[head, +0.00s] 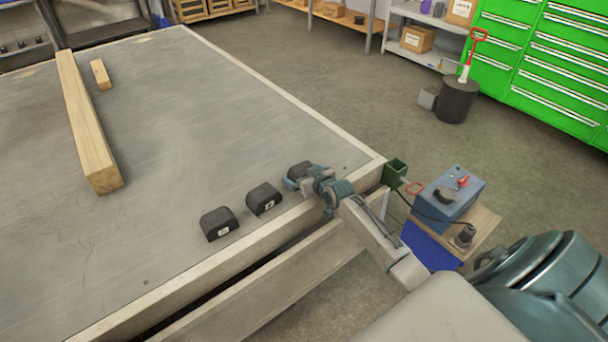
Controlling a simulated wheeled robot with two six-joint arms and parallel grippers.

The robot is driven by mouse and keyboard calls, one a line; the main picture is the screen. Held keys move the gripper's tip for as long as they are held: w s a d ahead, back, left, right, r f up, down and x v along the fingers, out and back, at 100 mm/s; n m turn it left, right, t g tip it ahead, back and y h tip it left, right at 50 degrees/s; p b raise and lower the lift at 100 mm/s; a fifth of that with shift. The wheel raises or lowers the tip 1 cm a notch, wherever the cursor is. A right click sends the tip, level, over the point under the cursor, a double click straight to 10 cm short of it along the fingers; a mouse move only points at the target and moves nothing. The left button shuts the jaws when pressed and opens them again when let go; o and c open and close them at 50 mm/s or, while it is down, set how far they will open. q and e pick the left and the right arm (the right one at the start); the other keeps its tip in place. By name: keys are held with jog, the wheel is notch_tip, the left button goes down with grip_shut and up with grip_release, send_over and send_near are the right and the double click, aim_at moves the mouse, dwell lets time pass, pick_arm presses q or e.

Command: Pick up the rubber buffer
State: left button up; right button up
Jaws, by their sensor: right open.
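Three black rubber buffers with rounded tops sit in a slanting row on the grey trailer deck near its front edge: a near one (218,224), a middle one (264,199) and a far right one (301,169). The first two carry small pale labels. My right gripper (298,182) is open at the far right buffer, which it partly hides. I cannot tell whether its fingers touch that buffer or straddle it. My left gripper is not in view.
A long wooden beam (86,125) and a short wood block (101,74) lie on the deck (190,110). A blue box with a red switch (448,192) stands beyond the deck's right corner, next to a green bracket (394,172).

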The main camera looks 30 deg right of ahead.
jog(key=c, duration=1)
jog(key=shift+o, duration=0.2)
jog(key=shift+r, duration=0.1)
